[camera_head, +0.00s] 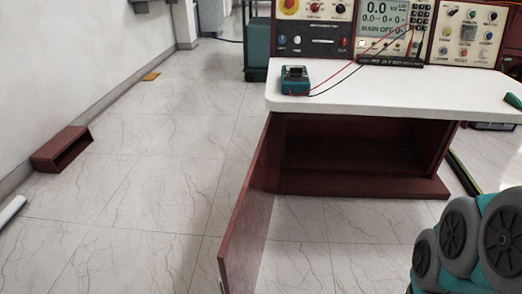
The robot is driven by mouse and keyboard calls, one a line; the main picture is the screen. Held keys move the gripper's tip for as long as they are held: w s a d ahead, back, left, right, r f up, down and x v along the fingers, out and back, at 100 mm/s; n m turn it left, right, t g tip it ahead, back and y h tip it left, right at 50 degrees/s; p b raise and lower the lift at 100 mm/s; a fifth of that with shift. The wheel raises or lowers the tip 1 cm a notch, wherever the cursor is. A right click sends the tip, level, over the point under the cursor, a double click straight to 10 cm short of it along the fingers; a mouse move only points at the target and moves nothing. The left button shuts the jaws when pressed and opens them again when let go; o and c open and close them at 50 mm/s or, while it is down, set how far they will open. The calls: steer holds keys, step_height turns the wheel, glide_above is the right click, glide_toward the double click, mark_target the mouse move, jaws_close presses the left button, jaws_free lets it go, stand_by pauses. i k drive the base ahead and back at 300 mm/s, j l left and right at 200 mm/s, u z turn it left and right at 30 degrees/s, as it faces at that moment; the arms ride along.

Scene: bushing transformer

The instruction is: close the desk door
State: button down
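The desk (400,97) has a white top and a dark red cabinet body below it. Its door (252,205) is wide open, swung out toward me from the left side of the opening. A small light piece, possibly a handle, shows low on the door's near edge. The cabinet interior (350,145) looks empty and dark. My gripper is not in view. Teal and grey rounded parts at the lower right look like my arm, to the right of the door and apart from it.
A teal meter (295,80) with red and black leads sits on the desktop before control panels (395,30). A red-brown open box (62,149) lies by the left wall. The tiled floor (150,210) left of the door is clear.

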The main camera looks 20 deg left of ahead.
mark_target(239, 256)
steer(key=k+j, duration=0.1)
steer(key=j, duration=0.7)
steer(key=k+j, duration=0.15)
steer(key=j, duration=0.25)
steer(key=k+j, duration=0.1)
steer(key=j, duration=0.3)
steer(key=k+j+z, duration=0.1)
steer(key=j, duration=0.25)
steer(key=k+j, duration=0.35)
steer(key=j, duration=0.15)
steer(key=k+j+z, duration=0.15)
steer(key=k+j, duration=0.15)
steer(key=j, duration=0.15)
